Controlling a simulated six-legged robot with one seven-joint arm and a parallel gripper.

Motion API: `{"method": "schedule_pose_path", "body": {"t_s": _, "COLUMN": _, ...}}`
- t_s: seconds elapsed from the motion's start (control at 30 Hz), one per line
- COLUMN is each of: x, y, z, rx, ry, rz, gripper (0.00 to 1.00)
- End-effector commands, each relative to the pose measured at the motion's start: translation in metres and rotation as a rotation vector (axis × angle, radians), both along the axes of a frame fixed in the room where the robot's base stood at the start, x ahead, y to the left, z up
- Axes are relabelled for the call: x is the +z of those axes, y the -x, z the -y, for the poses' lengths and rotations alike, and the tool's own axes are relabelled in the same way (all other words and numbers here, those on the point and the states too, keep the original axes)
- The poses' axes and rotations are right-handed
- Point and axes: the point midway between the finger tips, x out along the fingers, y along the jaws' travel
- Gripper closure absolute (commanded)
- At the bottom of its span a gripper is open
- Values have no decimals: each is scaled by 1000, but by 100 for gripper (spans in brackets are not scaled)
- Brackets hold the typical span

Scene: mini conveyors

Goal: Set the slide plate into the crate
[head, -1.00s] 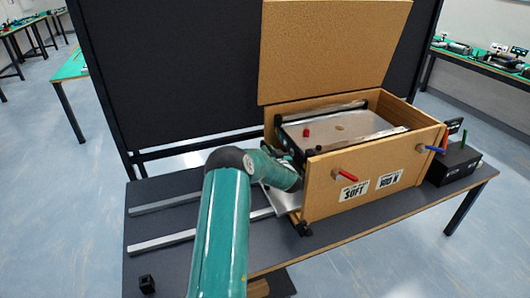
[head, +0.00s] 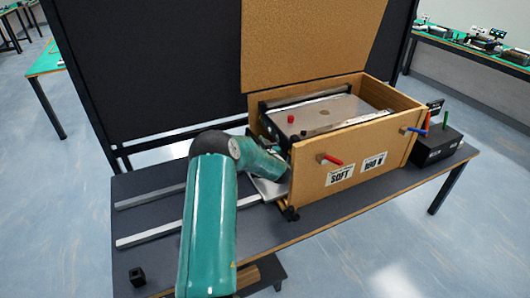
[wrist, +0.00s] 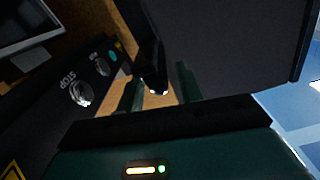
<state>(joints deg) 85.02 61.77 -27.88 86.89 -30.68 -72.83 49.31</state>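The crate (head: 345,176) is an open wooden box with its lid raised, at the right of the bench in the head view. A flat silver plate (head: 345,111) with a hole and a red knob lies inside its rim. Another flat silver piece (head: 268,190) sticks out by the crate's left side, under my wrist. I cannot tell which one is the slide plate. My gripper (wrist: 158,92) is hidden in the head view. In the wrist view its fingers stand apart, with a dark piece between them and brown showing in the gap.
Two metal rails (head: 150,235) lie on the bench left of the crate. A small black block (head: 137,277) sits at the front left. A black control box (head: 437,146) stands right of the crate. The wrist view shows a panel with a STOP button (wrist: 81,94).

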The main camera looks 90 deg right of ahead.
Motion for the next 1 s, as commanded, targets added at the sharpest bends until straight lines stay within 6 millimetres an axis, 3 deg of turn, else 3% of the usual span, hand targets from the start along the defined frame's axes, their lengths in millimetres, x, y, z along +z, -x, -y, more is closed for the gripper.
{"method": "schedule_pose_path", "body": {"t_s": 0.3, "x": 0, "y": 30, "z": -66, "rx": -6, "ry": -3, "rz": 1, "gripper": 64}}
{"method": "schedule_pose_path", "body": {"t_s": 0.5, "x": 0, "y": 41, "z": -95, "rx": -4, "ry": -1, "rz": 1, "gripper": 64}}
{"method": "schedule_pose_path", "body": {"t_s": 0.87, "x": 0, "y": 45, "z": -104, "rx": -2, "ry": 0, "rz": 1, "gripper": 64}}
{"method": "schedule_pose_path", "body": {"t_s": 0.9, "x": 0, "y": 45, "z": -104, "rx": -2, "ry": 0, "rz": 1, "gripper": 66}}
{"method": "schedule_pose_path", "body": {"t_s": 1.0, "x": 1, "y": 42, "z": -102, "rx": -2, "ry": 2, "rz": -3, "gripper": 86}}
